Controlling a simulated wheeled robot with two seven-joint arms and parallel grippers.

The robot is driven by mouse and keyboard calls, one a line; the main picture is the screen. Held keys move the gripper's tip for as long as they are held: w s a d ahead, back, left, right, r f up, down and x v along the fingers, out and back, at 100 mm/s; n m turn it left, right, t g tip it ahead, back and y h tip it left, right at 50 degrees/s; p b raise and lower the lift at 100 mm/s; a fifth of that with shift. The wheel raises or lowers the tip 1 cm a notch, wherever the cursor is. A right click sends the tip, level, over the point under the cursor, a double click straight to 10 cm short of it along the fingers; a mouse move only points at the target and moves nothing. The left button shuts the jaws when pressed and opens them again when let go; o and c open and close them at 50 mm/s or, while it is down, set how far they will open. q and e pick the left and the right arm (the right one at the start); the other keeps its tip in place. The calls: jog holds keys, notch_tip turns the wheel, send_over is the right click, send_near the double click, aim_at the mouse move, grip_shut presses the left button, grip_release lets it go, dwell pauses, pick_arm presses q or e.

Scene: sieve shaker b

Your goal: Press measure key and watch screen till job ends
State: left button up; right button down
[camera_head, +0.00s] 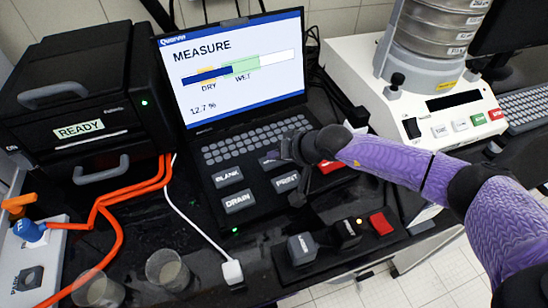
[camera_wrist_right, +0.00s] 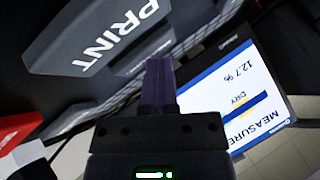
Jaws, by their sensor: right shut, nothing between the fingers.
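The instrument screen (camera_head: 235,75) is lit and reads MEASURE, with a bar across DRY and WET and 12.7 %. It also shows, rotated, in the right wrist view (camera_wrist_right: 240,95). My right gripper (camera_head: 277,160) is over the key panel, beside the PRINT key (camera_head: 286,181). A dark key in the upper row is mostly hidden behind it, so its label cannot be read. In the wrist view the right gripper's fingers (camera_wrist_right: 158,68) are shut and empty, close to the panel; contact cannot be told. My left gripper is not in view.
BLANK (camera_head: 228,176) and DRAIN (camera_head: 238,201) keys and a red key (camera_head: 331,166) lie around the gripper. A black READY unit (camera_head: 85,90) with orange hoses stands left. Two glass beakers (camera_head: 168,271) stand in front. A sieve stack (camera_head: 432,35) stands right.

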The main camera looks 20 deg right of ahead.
aim_at(276, 162)
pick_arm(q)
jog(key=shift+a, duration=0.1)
pick_arm(e)
jog(key=shift+r, duration=0.35)
jog(key=shift+r+p, duration=0.45)
jog(key=shift+p, duration=0.1)
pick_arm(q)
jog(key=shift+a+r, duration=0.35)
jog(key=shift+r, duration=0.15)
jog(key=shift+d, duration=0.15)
pick_arm(e)
jog(key=shift+r+p, duration=0.4)
jog(key=shift+r, duration=0.25)
notch_tip(276, 162, up, 4)
jog(key=p, duration=0.2)
jog(key=shift+p, duration=0.3)
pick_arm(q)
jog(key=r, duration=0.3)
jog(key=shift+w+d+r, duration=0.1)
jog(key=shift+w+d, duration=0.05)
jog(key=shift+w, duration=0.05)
pick_arm(e)
jog(key=shift+f, duration=0.1)
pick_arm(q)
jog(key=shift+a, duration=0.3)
